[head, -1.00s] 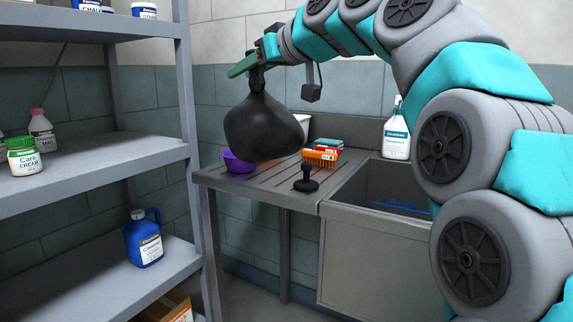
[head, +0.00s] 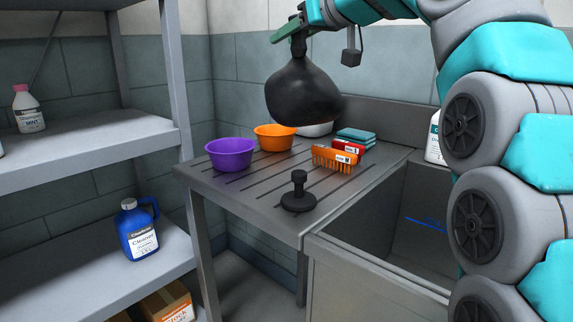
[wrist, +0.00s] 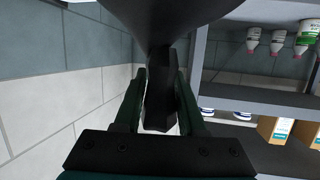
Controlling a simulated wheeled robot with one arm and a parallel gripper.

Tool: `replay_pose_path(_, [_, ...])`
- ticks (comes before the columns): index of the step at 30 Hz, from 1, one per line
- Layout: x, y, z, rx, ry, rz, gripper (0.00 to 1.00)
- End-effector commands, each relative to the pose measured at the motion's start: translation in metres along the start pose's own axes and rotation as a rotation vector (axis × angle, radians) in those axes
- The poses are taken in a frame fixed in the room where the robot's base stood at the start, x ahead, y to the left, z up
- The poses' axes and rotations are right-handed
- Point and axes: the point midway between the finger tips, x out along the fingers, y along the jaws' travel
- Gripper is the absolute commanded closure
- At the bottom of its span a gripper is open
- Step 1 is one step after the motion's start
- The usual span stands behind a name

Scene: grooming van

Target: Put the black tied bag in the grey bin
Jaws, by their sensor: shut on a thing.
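The black tied bag (head: 303,92) hangs from my gripper (head: 297,38) in the head view, held in the air above the drainboard. My gripper is shut on the bag's tied neck. In the wrist view, the neck (wrist: 159,95) sits between the two fingers, and the bag's body (wrist: 170,18) fills the top of the picture. The bag is clear of the bowls and the drainboard below it. No grey bin shows in either view.
The slatted drainboard (head: 235,187) holds a purple bowl (head: 231,154), an orange bowl (head: 274,138), an orange comb (head: 334,158) and a black plunger-like thing (head: 298,192). A sink (head: 390,215) lies at right. Shelves at left hold a blue cleaner jug (head: 138,230).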

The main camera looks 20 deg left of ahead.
Motion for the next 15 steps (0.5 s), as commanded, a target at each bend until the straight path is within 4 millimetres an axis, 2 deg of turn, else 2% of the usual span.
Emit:
replay_pose_path(3, [0.014,-0.002,-0.003,0.003,0.001,-0.002,1.00])
replay_pose_path(9, [0.027,-0.009,-0.003,0.008,-0.006,-0.015,1.00])
replay_pose_path(15, [0.032,-0.012,0.001,0.011,-0.007,-0.020,1.00])
